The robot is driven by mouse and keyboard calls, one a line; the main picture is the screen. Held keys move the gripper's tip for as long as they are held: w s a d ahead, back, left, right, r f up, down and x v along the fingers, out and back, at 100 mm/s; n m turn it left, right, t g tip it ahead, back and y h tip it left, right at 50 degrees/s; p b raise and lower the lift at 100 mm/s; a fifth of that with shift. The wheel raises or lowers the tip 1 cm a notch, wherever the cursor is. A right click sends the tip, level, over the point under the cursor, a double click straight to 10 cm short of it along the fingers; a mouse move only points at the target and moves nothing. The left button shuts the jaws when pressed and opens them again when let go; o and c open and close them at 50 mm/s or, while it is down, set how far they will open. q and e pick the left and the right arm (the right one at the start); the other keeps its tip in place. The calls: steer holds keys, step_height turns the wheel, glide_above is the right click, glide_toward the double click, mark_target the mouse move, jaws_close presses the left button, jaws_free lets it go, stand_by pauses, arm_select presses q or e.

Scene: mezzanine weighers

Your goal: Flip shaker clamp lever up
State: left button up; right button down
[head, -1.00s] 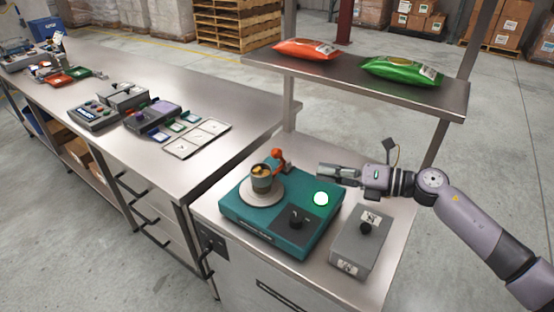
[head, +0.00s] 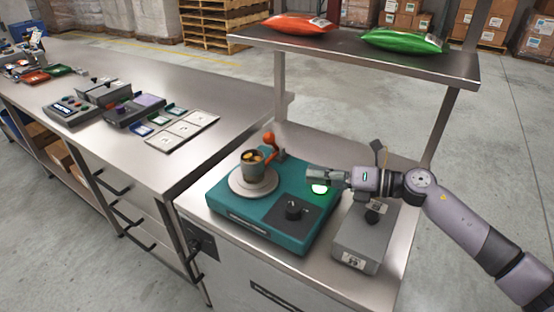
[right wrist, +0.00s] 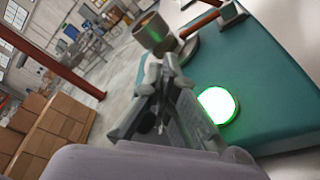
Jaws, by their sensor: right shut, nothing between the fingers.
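The teal shaker (head: 235,209) stands on the steel bench. Its round plate (head: 240,185) carries a grey cup (head: 252,165) with brownish contents. The clamp lever (head: 270,145), orange with a ball end, stands up behind the cup; part of it also shows as a red-orange bar in the right wrist view (right wrist: 201,22). A round lamp on the shaker glows green (head: 320,189). My right gripper (head: 309,177) is shut and empty, over the shaker's right rear beside the lamp, to the right of the lever and apart from it. My left gripper is out of view.
A grey control box (head: 362,238) with a black knob stands right of the shaker, below my right arm. A shelf (head: 350,52) with orange and green bags spans behind. A longer bench (head: 215,95) with devices lies left.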

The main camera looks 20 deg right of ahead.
steer(key=shift+w+a, duration=0.1)
steer(key=shift+w, duration=0.05)
steer(key=shift+w+a+r+p, duration=0.1)
steer(key=shift+w+a+p, duration=0.1)
steer(key=shift+a+p, duration=0.1)
steer(key=p+x, duration=0.2)
steer(key=x, duration=0.6)
steer(key=shift+w+a+p, duration=0.15)
steer(key=shift+w+p, duration=0.05)
steer(key=shift+p, duration=0.1)
steer(key=shift+w+r+p, duration=0.2)
steer(key=shift+w+r, duration=0.05)
steer(key=shift+w, duration=0.25)
steer(key=shift+w+r+p, duration=0.15)
steer(key=shift+w+r, duration=0.1)
steer(key=shift+w, duration=0.3)
steer(key=shift+w+d+r, duration=0.15)
steer(key=shift+w, duration=0.2)
steer(key=shift+w+d+r, duration=0.2)
steer(key=shift+w, duration=0.15)
steer(key=shift+w+d+r+m, duration=0.1)
steer(key=shift+d+r+m, duration=0.05)
steer(key=shift+r+m, duration=0.15)
